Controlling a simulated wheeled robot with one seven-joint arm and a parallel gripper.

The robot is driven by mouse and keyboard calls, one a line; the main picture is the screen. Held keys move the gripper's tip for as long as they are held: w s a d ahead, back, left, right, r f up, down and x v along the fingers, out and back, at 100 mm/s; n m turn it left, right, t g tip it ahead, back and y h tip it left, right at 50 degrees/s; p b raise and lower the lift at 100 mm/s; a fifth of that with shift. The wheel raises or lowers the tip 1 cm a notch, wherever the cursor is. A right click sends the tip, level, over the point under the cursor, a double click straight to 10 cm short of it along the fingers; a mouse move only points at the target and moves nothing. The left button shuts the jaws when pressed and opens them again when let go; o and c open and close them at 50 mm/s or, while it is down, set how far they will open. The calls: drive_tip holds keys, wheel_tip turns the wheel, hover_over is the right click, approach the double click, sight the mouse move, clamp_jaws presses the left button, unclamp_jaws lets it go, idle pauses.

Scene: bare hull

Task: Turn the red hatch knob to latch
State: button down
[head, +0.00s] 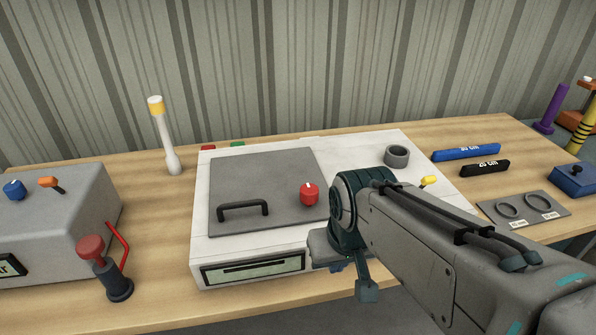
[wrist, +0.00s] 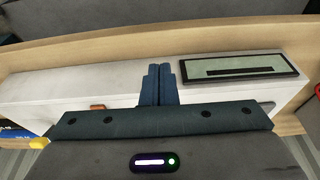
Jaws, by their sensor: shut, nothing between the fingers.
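The red hatch knob (head: 309,196) sits near the right edge of the grey hatch plate (head: 265,165), on top of a white box (head: 220,245). A small white mark shows on top of the knob. A black handle (head: 243,210) is on the plate's front left part. My gripper is in front of the box's front face, right of and lower than the knob and apart from it. In the head view my arm hides most of it. In the wrist view its dark blue fingers (wrist: 158,70) are together and empty. The knob is not in the wrist view.
The box front carries a display panel (head: 253,267), also in the wrist view (wrist: 240,67). A grey ring (head: 397,156) and a yellow-tipped switch (head: 429,182) are on the box's right. A grey console (head: 60,215) and a red-topped lever (head: 91,247) stand left. A white-yellow post (head: 165,135) stands behind.

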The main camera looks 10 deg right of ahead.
drive_tip(key=c, duration=1.7)
unclamp_jaws()
drive_tip(key=o, duration=0.8)
drive_tip(key=shift+w+r+n, duration=0.4)
drive_tip(key=shift+w+r, duration=0.6)
drive_tip(key=shift+w, duration=0.1)
drive_tip(key=shift+o, duration=0.2)
wheel_tip(320, 180, up, 12)
drive_tip(key=n+g+b, duration=0.2)
drive_tip(key=n+g, duration=0.1)
drive_tip(key=n, duration=0.5)
hover_over(309, 189)
wheel_tip(309, 189, down, 14)
drive_tip(key=shift+r+b, duration=0.2)
drive_tip(key=shift+b, duration=0.15)
drive_tip(key=c, duration=1)
